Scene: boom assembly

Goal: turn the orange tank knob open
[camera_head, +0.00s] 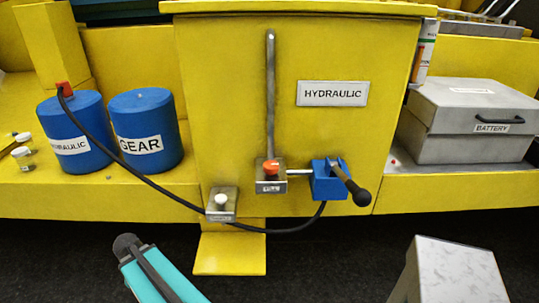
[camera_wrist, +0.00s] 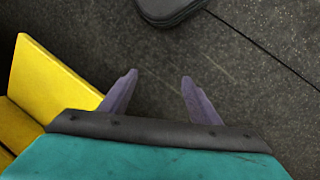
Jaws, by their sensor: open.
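The orange tank knob (camera_head: 271,166) sits on top of a small metal valve block (camera_head: 270,186) low on the front of the yellow hydraulic panel, in the head view. A grey pipe (camera_head: 271,90) rises behind it. My gripper (camera_wrist: 158,82) shows in the wrist view with its two purple fingers apart and nothing between them, above dark floor. In the head view a teal and black part of my arm (camera_head: 160,275) is at the bottom left, below and well apart from the knob. The knob is not in the wrist view.
A blue pump (camera_head: 329,180) with a black-knobbed lever (camera_head: 359,193) stands right of the valve. A white-knobbed block (camera_head: 221,204) and a black hose (camera_head: 150,182) are at left. Blue tanks (camera_head: 147,112), a battery box (camera_head: 465,135) and a grey-white box (camera_head: 455,272) flank the panel.

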